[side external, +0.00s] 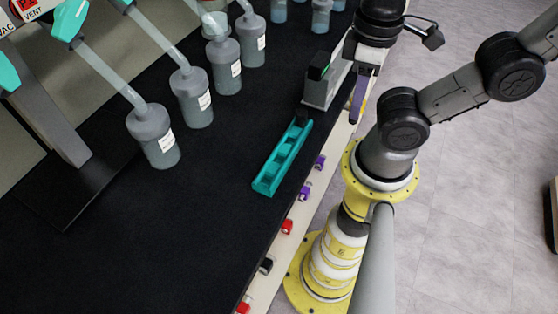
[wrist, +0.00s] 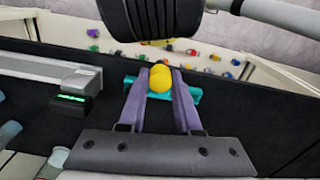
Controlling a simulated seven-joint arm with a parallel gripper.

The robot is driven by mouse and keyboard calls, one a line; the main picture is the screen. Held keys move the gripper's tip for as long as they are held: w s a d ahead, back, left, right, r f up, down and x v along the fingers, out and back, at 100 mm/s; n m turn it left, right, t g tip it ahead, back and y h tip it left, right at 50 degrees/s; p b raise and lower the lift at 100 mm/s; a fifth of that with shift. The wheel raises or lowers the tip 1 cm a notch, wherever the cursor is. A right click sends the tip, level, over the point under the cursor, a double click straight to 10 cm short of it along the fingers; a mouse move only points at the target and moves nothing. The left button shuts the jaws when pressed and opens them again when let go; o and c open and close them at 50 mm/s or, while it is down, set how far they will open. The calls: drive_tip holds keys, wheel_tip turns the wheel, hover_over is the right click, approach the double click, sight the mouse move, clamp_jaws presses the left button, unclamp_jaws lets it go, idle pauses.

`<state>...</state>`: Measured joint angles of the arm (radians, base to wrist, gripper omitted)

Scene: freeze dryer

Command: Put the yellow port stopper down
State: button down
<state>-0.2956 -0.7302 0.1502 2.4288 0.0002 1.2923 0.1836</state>
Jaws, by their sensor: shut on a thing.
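The yellow port stopper (wrist: 160,80) shows in the wrist view between the tips of my gripper's two purple fingers (wrist: 160,76). My gripper is shut on it. In the side view my gripper (side external: 360,98) points down near the bench's front edge, to the right of the grey device; the stopper is not clear there. A teal holder (side external: 268,184) with several slots lies on the black bench top, apart from my gripper to the lower left. In the wrist view the teal holder (wrist: 192,95) appears behind the stopper and fingertips, partly hidden by them.
A grey device with a green display (side external: 320,88) stands between my gripper and the flasks. Several grey capped flasks (side external: 155,138) hang on tubes at the left. Coloured knobs (side external: 287,227) line the bench's front face. The black bench top (side external: 150,245) is clear at lower left.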

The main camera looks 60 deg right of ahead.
drive_tip(key=shift+s+a+r+n, duration=0.15)
drive_tip(key=shift+s+a+n, duration=0.15)
drive_tip(key=shift+n, duration=0.3)
drive_tip(key=shift+w+a, duration=0.1)
drive_tip(key=shift+a, duration=0.05)
drive_tip(key=w+a+f, duration=0.1)
drive_tip(key=w+f, duration=0.2)
drive_tip(key=w, duration=0.1)
drive_tip(key=w+a+f, duration=0.2)
drive_tip(key=w+f, duration=0.1)
drive_tip(key=w, duration=0.1)
drive_tip(key=w+a+f, duration=0.2)
drive_tip(key=w+f, duration=0.1)
drive_tip(key=w, duration=0.1)
drive_tip(key=shift+w+a+f, duration=0.15)
drive_tip(key=shift+f, duration=0.05)
drive_tip(key=shift+w+a+f, duration=0.1)
drive_tip(key=shift+w+f, duration=0.1)
drive_tip(key=shift+f, duration=1.6)
drive_tip(key=shift+f, duration=0.15)
drive_tip(key=c, duration=0.6)
unclamp_jaws()
